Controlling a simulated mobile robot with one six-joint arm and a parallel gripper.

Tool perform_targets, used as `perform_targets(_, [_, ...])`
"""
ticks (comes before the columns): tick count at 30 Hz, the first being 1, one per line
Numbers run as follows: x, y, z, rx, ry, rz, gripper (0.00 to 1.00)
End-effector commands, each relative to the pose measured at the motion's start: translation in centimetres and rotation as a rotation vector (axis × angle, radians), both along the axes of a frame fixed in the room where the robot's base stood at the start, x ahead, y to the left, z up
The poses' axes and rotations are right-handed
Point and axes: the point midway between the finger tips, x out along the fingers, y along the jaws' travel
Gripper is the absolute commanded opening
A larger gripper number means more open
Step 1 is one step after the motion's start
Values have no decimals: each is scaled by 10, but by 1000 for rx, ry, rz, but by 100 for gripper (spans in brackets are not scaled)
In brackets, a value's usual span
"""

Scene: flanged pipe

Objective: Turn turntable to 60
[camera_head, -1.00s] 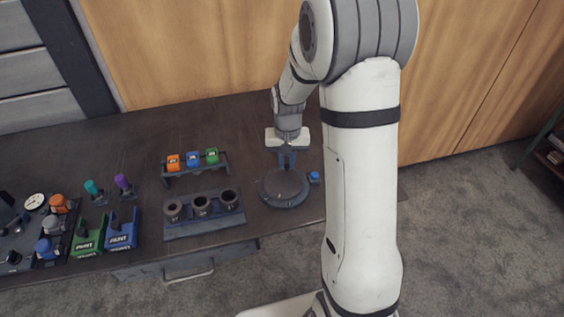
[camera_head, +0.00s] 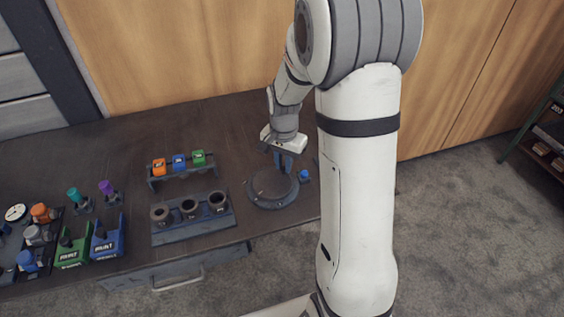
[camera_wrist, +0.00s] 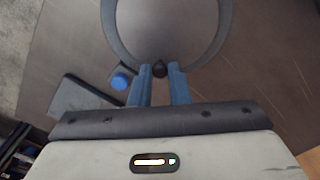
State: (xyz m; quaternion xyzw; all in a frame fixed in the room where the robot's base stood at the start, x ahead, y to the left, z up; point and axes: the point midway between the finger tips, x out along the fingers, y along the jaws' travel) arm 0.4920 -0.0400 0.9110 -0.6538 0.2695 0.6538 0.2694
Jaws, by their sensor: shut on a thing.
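The turntable (camera_head: 273,188) is a dark grey round disc on the table, right of the pipe holder, with part of its far side behind my gripper. In the wrist view its disc (camera_wrist: 165,28) shows at the top, with a lighter ring around it. My gripper (camera_head: 284,162) points down at the disc's far edge. In the wrist view my gripper's blue fingers (camera_wrist: 159,72) are shut on a small black knob (camera_wrist: 159,69) at the rim. Any angle marks are too small to read.
A blue button (camera_head: 304,175) sits just right of the turntable; it also shows in the wrist view (camera_wrist: 122,78). A rack with orange, blue and green blocks (camera_head: 179,163) and a holder with three dark cups (camera_head: 190,220) stand to the left. Paint bins (camera_head: 107,238) are further left.

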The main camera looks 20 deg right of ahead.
Motion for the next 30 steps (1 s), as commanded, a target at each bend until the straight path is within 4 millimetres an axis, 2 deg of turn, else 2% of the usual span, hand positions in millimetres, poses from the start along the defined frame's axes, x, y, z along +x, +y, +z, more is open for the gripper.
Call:
perform_targets(11, [0,0,0,1,1,-2,0])
perform_targets(12, [0,0,0,1,1,-2,18])
perform_targets(19, [0,0,0,0,0,-2,37])
perform_targets(26, [0,0,1,0,0,-2,38])
perform_targets(30, [0,0,11,0,-3,-2,38])
